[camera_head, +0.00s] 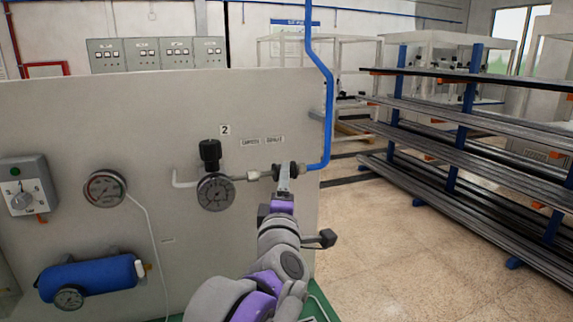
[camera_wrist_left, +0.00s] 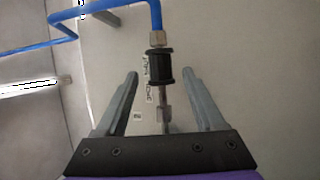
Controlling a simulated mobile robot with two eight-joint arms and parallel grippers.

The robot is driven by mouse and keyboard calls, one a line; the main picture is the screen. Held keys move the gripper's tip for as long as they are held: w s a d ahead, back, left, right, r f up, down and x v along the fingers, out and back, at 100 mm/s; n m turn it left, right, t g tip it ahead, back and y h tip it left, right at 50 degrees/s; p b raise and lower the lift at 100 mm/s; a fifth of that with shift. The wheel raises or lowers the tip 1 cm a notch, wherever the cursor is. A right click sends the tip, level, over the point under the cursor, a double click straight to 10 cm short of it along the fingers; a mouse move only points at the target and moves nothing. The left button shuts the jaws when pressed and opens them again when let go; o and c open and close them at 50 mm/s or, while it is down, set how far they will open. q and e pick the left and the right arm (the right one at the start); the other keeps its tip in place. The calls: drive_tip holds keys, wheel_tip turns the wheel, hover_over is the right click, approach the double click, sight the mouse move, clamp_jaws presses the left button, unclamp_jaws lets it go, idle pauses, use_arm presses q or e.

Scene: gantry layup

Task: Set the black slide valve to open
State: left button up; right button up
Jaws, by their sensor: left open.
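The black slide valve (camera_wrist_left: 160,68) is a short dark spool-shaped sleeve in line between a metal fitting and the blue pipe. In the head view the black slide valve (camera_head: 295,168) shows at the panel's right side, partly hidden behind my gripper. My left gripper (camera_head: 285,172) is open in front of it. In the left wrist view the fingers of my left gripper (camera_wrist_left: 160,78) stand on either side of the sleeve, with visible gaps and no contact seen. My right gripper is in neither view.
A pressure gauge (camera_head: 215,192) with a black knob (camera_head: 210,152) sits left of the valve. The blue pipe (camera_head: 327,115) rises on its right. Another gauge (camera_head: 105,188) and a blue tank (camera_head: 90,276) are further left. A rack (camera_head: 470,130) stands right, beyond open floor.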

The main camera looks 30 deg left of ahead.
use_arm(q)
drive_tip(key=x, duration=0.8)
drive_tip(key=shift+w+a+p, duration=0.2)
drive_tip(key=shift+w+p, duration=0.1)
drive_tip(key=shift+r, duration=0.1)
clamp_jaws()
idle(0.9)
